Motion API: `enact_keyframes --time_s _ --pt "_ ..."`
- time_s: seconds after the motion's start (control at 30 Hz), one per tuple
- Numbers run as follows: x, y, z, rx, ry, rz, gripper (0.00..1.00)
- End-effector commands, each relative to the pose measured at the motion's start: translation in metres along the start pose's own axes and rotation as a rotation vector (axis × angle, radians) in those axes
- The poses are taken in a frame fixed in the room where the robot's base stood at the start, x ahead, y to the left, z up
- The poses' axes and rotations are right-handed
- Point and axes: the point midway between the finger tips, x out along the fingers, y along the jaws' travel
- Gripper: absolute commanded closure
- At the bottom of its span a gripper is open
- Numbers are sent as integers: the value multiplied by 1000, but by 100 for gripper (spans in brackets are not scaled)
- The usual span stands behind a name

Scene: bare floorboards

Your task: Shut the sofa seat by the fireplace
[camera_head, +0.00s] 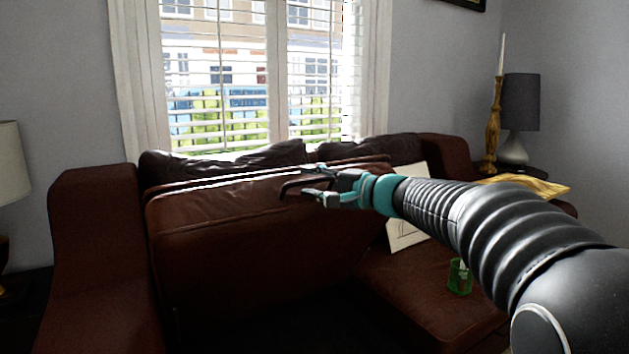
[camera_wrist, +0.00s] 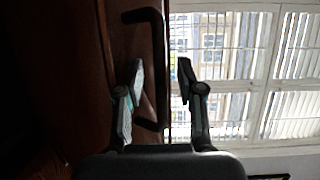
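The brown leather sofa seat (camera_head: 230,235) stands tilted up in front of the sofa's back cushions, with a dark opening below it. A dark bar handle (camera_head: 290,184) sits at its upper edge. My gripper (camera_head: 308,180) reaches in from the right at this handle. In the wrist view, the handle (camera_wrist: 160,45) runs up and down between the two fingers of my open gripper (camera_wrist: 161,80). There is a gap on each side, and I see no grip on the bar. The seat's edge (camera_wrist: 138,45) shows to the left. The fireplace is not in view.
On the sofa's right section (camera_head: 415,280) stand a green cup (camera_head: 460,277) and a leaning pale board (camera_head: 405,232). A gold tray-like object (camera_head: 530,185), candlestick (camera_head: 494,125) and dark lamp (camera_head: 520,105) are at the right. A window (camera_head: 250,80) is behind.

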Motion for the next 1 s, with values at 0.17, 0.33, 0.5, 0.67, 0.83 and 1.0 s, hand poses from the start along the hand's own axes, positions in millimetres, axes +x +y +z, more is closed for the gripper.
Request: enact_keyframes --time_s 0.17,0.33,0.5,0.67,0.83,1.0 --pt "10 0 0 1 -1 0 62" --pt "10 0 0 1 0 0 62" --pt "10 0 0 0 0 0 80" --pt "10 0 0 0 0 0 100" --pt "0 1 -7 0 3 0 100" --pt "7 6 -7 0 5 0 100"
